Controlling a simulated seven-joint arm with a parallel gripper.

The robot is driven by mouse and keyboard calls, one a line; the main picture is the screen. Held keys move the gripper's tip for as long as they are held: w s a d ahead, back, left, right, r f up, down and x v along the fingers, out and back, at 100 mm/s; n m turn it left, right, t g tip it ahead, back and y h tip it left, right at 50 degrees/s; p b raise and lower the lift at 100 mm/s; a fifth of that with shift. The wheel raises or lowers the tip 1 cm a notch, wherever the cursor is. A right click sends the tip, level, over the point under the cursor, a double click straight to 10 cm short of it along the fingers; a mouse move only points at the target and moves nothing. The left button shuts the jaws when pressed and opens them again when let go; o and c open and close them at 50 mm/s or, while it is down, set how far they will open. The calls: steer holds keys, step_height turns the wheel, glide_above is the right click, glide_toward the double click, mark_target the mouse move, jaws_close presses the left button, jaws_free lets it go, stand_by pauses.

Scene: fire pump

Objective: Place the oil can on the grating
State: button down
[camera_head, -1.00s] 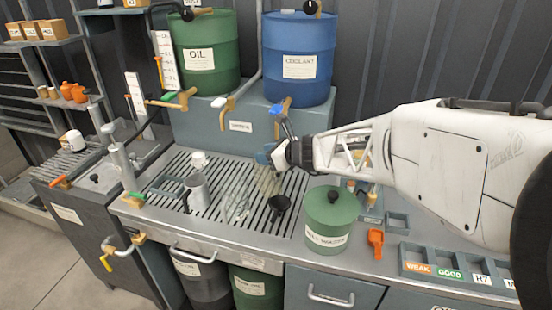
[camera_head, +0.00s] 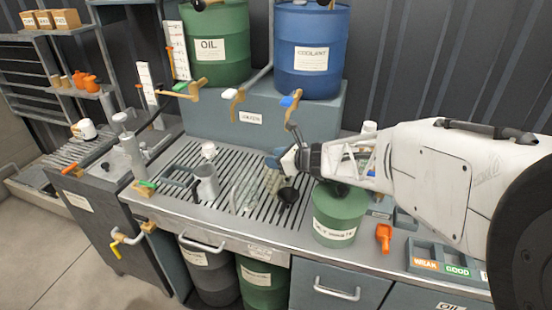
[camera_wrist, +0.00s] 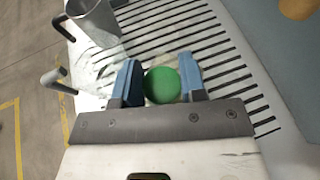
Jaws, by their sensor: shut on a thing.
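My gripper (camera_head: 274,161) hangs over the right part of the slatted grating (camera_head: 180,155) in the head view. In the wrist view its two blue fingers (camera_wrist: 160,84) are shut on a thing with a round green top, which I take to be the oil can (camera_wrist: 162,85). Below the fingers in the head view a pale yellowish, see-through body shows faintly; whether it touches the grating (camera_wrist: 215,75) I cannot tell. The fingers hide most of the held thing.
A grey jug (camera_head: 207,184) and a clear glass vessel (camera_head: 244,194) stand left of my gripper. A black funnel (camera_head: 288,195) is close at its right front. A green lidded bin (camera_head: 338,214) stands further right. Oil (camera_head: 218,45) and coolant (camera_head: 308,50) drums stand behind.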

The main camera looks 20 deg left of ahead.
steer(key=c, duration=0.7)
jaws_free()
steer(key=shift+f, duration=0.1)
steer(key=shift+v, duration=3.8)
